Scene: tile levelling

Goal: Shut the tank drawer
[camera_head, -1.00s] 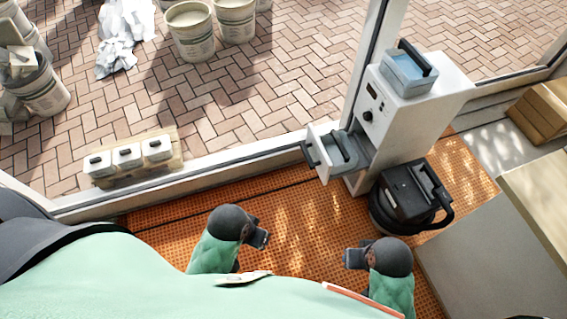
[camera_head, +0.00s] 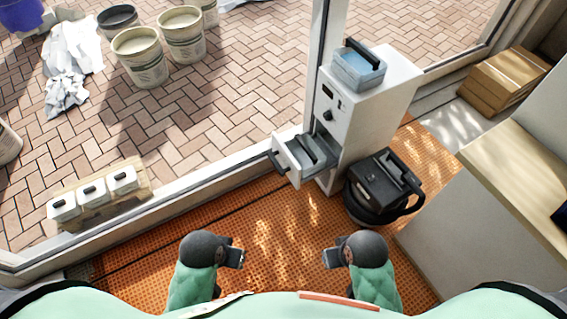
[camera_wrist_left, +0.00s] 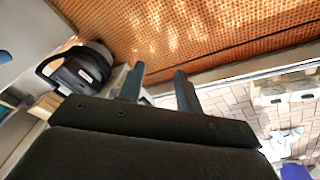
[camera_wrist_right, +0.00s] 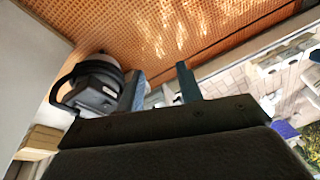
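The tank drawer (camera_head: 288,166) is pulled out from the lower front of a white machine (camera_head: 372,108). Its dark handle (camera_head: 279,161) faces left, and a grey tank with a dark grip (camera_head: 307,150) sits inside it. My left gripper (camera_head: 240,258) is in front of and below the drawer, apart from it; in the left wrist view its two fingers (camera_wrist_left: 158,84) stand apart with nothing between them. My right gripper (camera_head: 328,258) is also below the drawer, apart from it; in the right wrist view its fingers (camera_wrist_right: 161,88) stand apart and empty.
A black vacuum-like canister (camera_head: 385,185) stands on the orange mat (camera_head: 285,225) right of the machine. A blue-topped container (camera_head: 358,68) sits on the machine. A cabinet with a wooden top (camera_head: 520,170) stands at right. A window frame (camera_head: 190,196) runs along the left. The mat before the drawer is clear.

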